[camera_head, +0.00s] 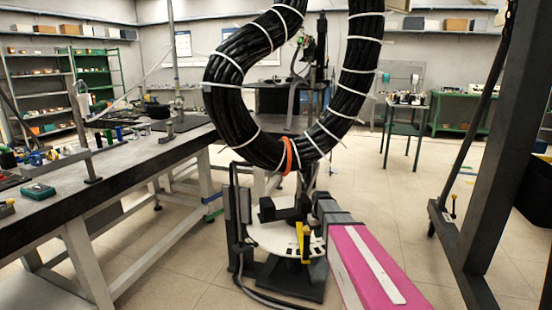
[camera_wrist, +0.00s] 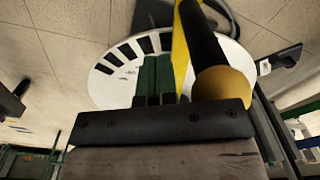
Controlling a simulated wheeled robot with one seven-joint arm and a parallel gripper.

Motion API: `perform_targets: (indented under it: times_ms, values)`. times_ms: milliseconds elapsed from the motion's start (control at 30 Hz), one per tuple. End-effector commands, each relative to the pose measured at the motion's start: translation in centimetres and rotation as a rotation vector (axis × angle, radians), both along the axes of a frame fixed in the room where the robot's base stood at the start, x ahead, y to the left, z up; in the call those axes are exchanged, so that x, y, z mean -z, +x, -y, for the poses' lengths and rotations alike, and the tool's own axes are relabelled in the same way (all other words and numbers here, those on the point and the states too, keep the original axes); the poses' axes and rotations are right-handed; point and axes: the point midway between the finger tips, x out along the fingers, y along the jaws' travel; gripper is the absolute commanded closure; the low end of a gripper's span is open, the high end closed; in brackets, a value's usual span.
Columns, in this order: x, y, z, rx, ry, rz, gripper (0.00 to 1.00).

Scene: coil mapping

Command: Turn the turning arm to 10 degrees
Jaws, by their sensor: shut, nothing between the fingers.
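The turning arm (camera_wrist: 181,45) shows in the wrist view as a yellow strip over a white disc (camera_wrist: 108,82) with black marks along its rim. A black rod with a yellow knob (camera_wrist: 222,85) stands beside the strip. In the head view, the yellow pointer (camera_head: 302,240) is over the white disc (camera_head: 262,236) on a dark stand, below the cable coil. My gripper (camera_wrist: 160,62) is shut and empty, its green fingers just left of the yellow strip. I cannot tell whether they touch it. The angle reading is too small to make out.
A thick black cable coil (camera_head: 232,100) with white ties and an orange ring (camera_head: 289,155) hangs above the stand. A long workbench (camera_head: 110,165) with tools is at the left. A dark metal frame (camera_head: 485,190) stands at the right.

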Motion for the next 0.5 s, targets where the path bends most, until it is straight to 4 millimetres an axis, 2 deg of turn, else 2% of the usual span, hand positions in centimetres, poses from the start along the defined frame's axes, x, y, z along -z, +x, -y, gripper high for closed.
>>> perform_targets:
  times_ms: [33,500]
  values:
    - [1.8,0.6,0.5,-0.003,-0.028,-0.012,1.0]
    - [1.8,0.5,-0.9,-0.006,-0.028,-0.012,1.0]
